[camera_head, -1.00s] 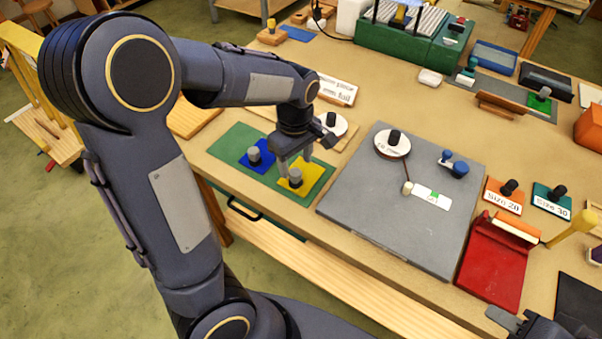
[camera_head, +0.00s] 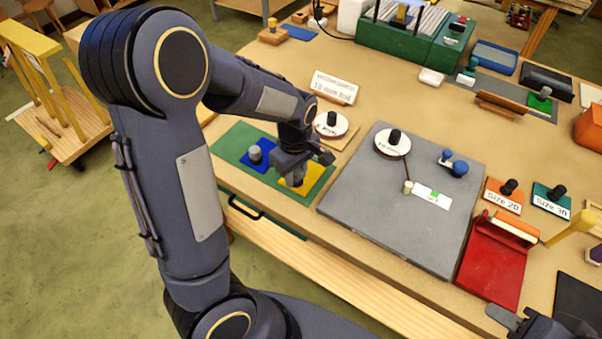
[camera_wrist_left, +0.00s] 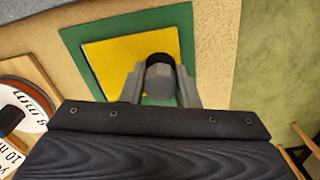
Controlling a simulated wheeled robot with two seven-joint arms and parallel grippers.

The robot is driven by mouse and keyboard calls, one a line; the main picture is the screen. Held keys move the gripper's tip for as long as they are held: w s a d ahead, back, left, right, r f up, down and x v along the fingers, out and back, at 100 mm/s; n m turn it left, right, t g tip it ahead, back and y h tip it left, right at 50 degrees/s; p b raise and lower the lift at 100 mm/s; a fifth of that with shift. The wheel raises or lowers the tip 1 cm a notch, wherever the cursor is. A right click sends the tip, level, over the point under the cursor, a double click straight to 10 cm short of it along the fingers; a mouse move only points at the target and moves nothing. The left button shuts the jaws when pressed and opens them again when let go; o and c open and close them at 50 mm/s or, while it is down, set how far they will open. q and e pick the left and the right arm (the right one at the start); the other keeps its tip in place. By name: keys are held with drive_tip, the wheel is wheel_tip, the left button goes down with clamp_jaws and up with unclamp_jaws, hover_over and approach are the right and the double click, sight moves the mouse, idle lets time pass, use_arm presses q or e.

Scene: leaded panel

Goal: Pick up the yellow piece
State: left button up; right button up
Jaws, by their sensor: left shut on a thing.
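The yellow piece (camera_head: 313,181) is a flat plate with a grey knob, lying on the green mat (camera_head: 233,137) near the table's front edge. In the left wrist view the yellow piece (camera_wrist_left: 107,60) shows with its knob (camera_wrist_left: 159,80) between my fingers. My left gripper (camera_head: 297,178) is shut on that knob from above. The plate appears to lie on the mat, and the arm hides part of it in the head view. A blue piece (camera_head: 256,155) with its own knob lies beside it on the left. My right gripper (camera_head: 507,318) shows only partly at the bottom right.
A large grey board (camera_head: 365,215) lies to the right, bearing a white round disc (camera_head: 388,148) and a small white label. A red stand (camera_head: 492,265) is further right. A white sign (camera_head: 335,87) and another disc (camera_head: 331,129) stand behind my left gripper.

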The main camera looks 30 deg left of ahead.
sight(314, 177)
use_arm(q)
drive_tip(key=shift+r, duration=0.45)
wheel_tip(314, 177, up, 2)
drive_tip(key=shift+w+r, duration=0.1)
drive_tip(key=shift+r, duration=0.05)
drive_tip(key=w+d+r+b, duration=0.1)
drive_tip(key=w+d+r, duration=0.8)
drive_tip(key=d+r, duration=0.1)
drive_tip(key=shift+w, duration=0.4)
drive_tip(key=o, duration=0.3)
drive_tip(key=shift+f, duration=0.1)
drive_tip(key=c, duration=0.3)
